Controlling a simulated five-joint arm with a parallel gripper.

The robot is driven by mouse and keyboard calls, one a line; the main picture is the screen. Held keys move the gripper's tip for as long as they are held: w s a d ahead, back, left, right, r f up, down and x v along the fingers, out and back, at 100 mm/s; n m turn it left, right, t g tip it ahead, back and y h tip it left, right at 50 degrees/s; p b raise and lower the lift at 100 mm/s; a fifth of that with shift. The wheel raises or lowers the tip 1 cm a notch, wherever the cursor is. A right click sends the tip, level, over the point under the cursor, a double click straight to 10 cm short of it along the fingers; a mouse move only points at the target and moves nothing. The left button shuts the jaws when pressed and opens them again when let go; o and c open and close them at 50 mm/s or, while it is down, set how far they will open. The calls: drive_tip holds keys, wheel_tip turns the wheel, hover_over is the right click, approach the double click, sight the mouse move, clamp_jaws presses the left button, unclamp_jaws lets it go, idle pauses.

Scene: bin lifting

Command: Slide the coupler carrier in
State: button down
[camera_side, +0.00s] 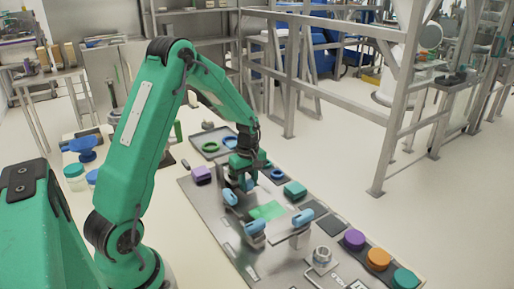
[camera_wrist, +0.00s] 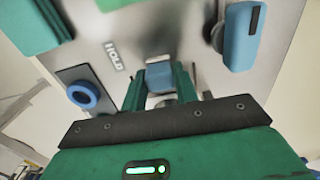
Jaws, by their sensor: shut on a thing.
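My gripper (camera_side: 246,180) is low over the grey work plate (camera_side: 200,200) in the side view. In the wrist view its two green fingers (camera_wrist: 159,72) are shut on a blue block (camera_wrist: 159,78), which looks like a part of the coupler carrier. A pale metal part shows just below the block; the fingers hide its sides. Light blue rounded pieces stand near a flat metal plate in the side view, one at left (camera_side: 230,197), one at front (camera_side: 255,229) and one at right (camera_side: 303,218). A blue piece (camera_wrist: 242,35) also stands at right in the wrist view.
A green patch (camera_side: 267,211) lies on the plate beside my gripper. A teal block (camera_side: 295,188) and a purple block (camera_side: 202,174) stand nearby.

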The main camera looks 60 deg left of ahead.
drive_tip(key=shift+a, duration=0.3)
drive_tip(key=c, duration=1.1)
unclamp_jaws()
drive_tip(key=shift+d, duration=0.1)
drive_tip(key=shift+r, duration=0.15)
drive_tip(key=shift+r, duration=3.75)
